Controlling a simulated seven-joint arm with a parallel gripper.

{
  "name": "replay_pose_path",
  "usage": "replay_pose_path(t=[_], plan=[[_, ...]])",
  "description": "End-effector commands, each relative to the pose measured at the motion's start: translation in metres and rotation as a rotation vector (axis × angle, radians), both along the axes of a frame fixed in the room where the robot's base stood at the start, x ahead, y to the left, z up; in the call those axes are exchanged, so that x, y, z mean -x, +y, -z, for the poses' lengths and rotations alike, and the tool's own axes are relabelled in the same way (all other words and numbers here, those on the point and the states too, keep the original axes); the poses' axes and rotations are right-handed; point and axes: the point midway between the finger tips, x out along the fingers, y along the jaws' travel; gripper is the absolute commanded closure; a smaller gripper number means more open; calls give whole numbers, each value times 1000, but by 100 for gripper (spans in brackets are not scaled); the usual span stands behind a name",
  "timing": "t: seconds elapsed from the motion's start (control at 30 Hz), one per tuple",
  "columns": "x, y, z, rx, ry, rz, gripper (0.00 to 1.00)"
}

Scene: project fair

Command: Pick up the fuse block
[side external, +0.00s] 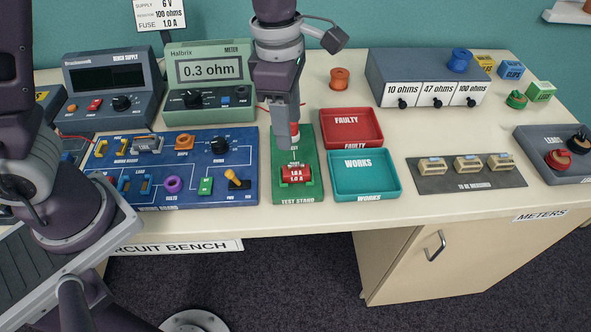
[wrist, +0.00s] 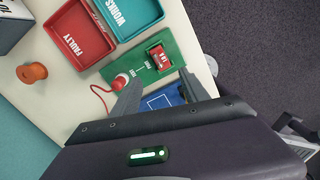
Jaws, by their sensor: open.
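The fuse block (side external: 297,175) is red with white labels reading 1.0 A. It sits on the front part of the green test stand (side external: 308,196). In the wrist view the fuse block (wrist: 159,57) lies just beyond my fingertips, on the green test stand (wrist: 183,46). My gripper (side external: 284,143) points down over the rear of the test stand, behind the fuse block. Its fingers (wrist: 159,77) are apart with nothing between them, and I see no contact with the block. The gripper partly hides the red-and-white plug (side external: 296,131) on the stand; the plug also shows in the wrist view (wrist: 120,82).
A red FAULTY tray (side external: 351,141) and a teal WORKS tray (side external: 364,189) stand right of the test stand. A blue circuit board (side external: 205,148) lies close on its left. The meter (side external: 210,80), reading 0.3 ohm, stands behind. A red lead (wrist: 98,100) runs to the plug.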

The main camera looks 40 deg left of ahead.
Motion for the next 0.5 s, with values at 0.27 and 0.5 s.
replay_pose_path(t=[0.27,0.5], plan=[[-14,-16,52,-58,45,-286,47],[-4,-13,94,-58,47,-284,47]])
